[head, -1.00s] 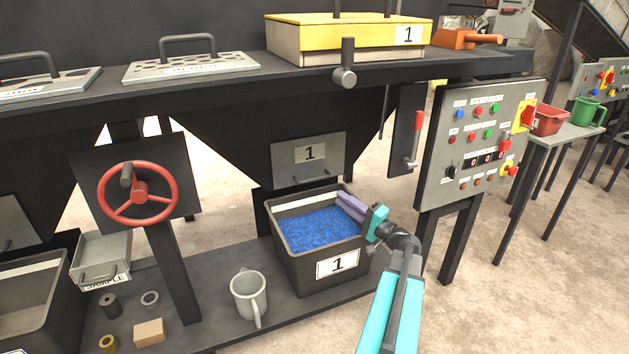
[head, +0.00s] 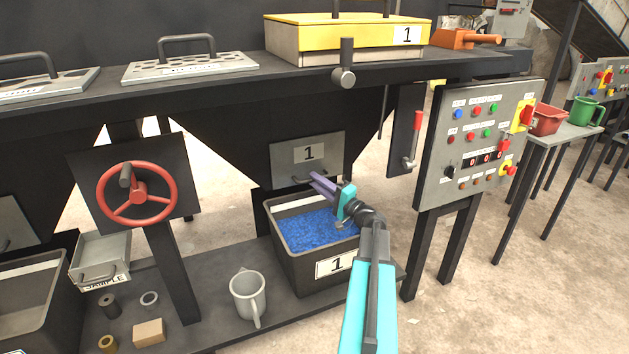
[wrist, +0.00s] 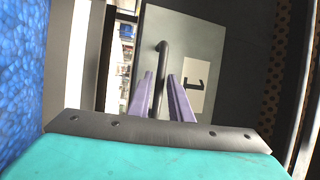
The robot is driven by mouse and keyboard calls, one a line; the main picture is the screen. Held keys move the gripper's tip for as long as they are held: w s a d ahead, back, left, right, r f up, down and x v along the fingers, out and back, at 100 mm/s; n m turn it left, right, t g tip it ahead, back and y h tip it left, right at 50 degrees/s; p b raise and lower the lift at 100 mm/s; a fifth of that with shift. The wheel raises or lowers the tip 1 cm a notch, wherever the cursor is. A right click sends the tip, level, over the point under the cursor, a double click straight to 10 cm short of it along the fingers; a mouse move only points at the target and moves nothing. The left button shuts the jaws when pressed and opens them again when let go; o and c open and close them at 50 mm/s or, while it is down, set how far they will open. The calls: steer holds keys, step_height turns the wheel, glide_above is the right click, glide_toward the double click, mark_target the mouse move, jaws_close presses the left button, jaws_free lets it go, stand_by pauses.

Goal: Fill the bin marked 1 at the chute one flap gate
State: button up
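The grey flap gate (head: 331,150) marked 1 hangs on the hopper's lower front, with a bar handle (head: 300,181) near its lower edge. The black bin marked 1 (head: 297,266) stands below it with blue granules (head: 308,230) inside, their surface under the rim. My gripper (head: 316,180) is over the bin, its purple fingers pointing at the flap handle. In the wrist view the fingers (wrist: 160,80) are apart, with the dark handle (wrist: 160,60) in line with the gap between them. I cannot tell whether they touch it. The flap (wrist: 195,45) looks closed.
A grey mug (head: 248,296) stands on the lower shelf left of the bin. A red handwheel (head: 138,194) is at the left, near the SAMPLE tray (head: 101,262). The control panel (head: 478,145) and a red-handled lever (head: 415,140) are at the right.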

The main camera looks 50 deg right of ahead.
steer(key=shift+w+r, duration=0.15)
steer(key=shift+w, duration=0.65)
